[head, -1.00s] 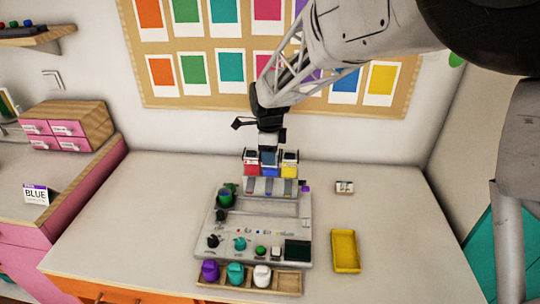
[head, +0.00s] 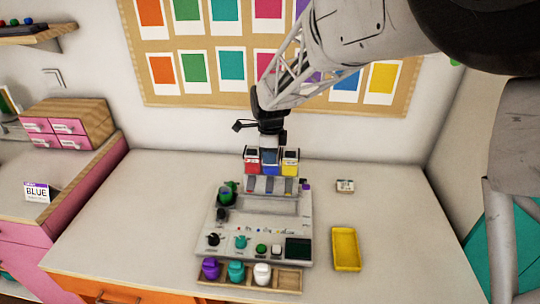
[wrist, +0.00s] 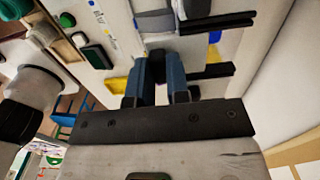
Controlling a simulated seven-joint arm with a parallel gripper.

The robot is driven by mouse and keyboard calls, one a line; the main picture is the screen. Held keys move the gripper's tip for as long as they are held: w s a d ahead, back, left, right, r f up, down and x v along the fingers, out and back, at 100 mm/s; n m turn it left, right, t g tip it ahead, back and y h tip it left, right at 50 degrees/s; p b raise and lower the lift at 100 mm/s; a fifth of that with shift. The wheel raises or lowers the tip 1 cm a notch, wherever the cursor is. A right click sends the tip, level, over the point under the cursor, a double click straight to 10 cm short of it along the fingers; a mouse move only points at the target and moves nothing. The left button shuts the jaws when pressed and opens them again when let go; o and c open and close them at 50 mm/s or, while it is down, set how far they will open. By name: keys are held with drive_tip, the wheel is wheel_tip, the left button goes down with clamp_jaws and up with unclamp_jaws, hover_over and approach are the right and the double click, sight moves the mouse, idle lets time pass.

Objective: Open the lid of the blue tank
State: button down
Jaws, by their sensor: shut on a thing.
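The blue tank (head: 269,157) stands at the back of the grey board (head: 228,254), between the red tank (head: 251,166) and the yellow tank (head: 290,167). My gripper (head: 270,144) comes down from above onto the top of the blue tank. It is shut on the blue tank's lid, which the fingers mostly hide. In the wrist view my gripper's two fingers (wrist: 161,72) are close together, with dark bars beside them. I cannot tell from these views how far the lid is raised.
A yellow tray (head: 346,249) lies right of the board. A small card (head: 345,186) lies behind it. A wooden rack (head: 290,281) with purple, teal and white containers is at the front. The table's right side is mostly clear.

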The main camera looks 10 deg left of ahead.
drive_tip(key=shift+s, duration=0.3)
drive_tip(key=c, duration=1.1)
unclamp_jaws()
drive_tip(key=shift+r, duration=0.1)
drive_tip(key=shift+r, duration=3.85)
